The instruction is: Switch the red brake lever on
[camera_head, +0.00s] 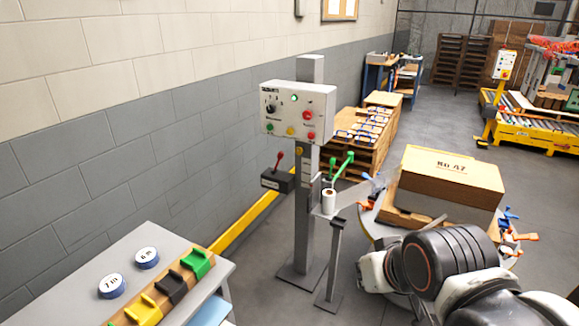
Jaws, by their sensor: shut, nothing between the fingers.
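The red brake lever (278,160) is a short stick with a red knob. It rises from a dark box (277,181) fixed to the left side of a grey post (303,220), below the control panel. The lever stands nearly upright, its top leaning slightly right. I cannot tell from this whether it is on or off. Part of my arm shows at the lower right, well to the right of the lever. I cannot make out my gripper's fingers in this view.
The control panel (298,110) carries a knob and several buttons. Green handles (343,165) and a white roll (329,201) are right of the post. A table with a cardboard box (452,178) stands right. A workbench (205,246) is front left; a wall runs behind.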

